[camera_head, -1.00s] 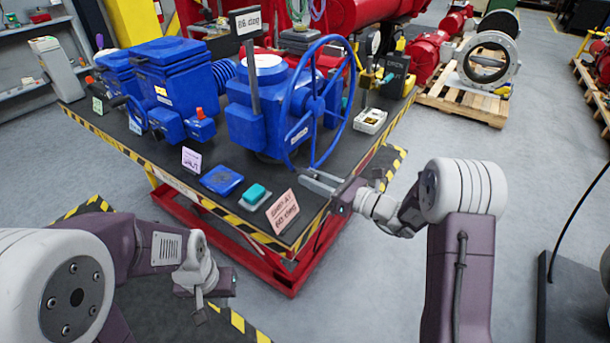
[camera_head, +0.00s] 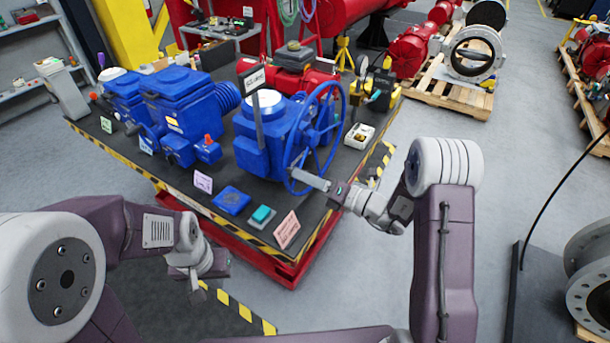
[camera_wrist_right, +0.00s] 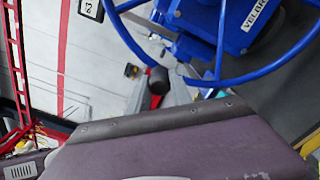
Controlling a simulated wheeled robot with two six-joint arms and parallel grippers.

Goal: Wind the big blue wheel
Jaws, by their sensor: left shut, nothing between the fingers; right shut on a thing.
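The big blue wheel (camera_head: 317,134) stands upright on the right side of a blue valve actuator (camera_head: 262,145) on the table. My right gripper (camera_head: 304,178) is at the wheel's lower rim. In the right wrist view its grey fingers are shut around a black handle knob (camera_wrist_right: 158,80) beside the blue rim (camera_wrist_right: 215,82). The knob's link to the wheel is partly hidden. My left gripper (camera_head: 199,287) is shut and empty, low in front of the table and apart from the wheel. A small display (camera_head: 254,78) on a post stands by the actuator; its text is unclear.
The table (camera_head: 325,238) has a striped edge. A blue plate (camera_head: 231,200), a teal button box (camera_head: 262,216) and a pink card (camera_head: 287,229) lie along its front. Another blue actuator (camera_head: 180,105) stands left; a white tray (camera_head: 359,136) sits right of the wheel.

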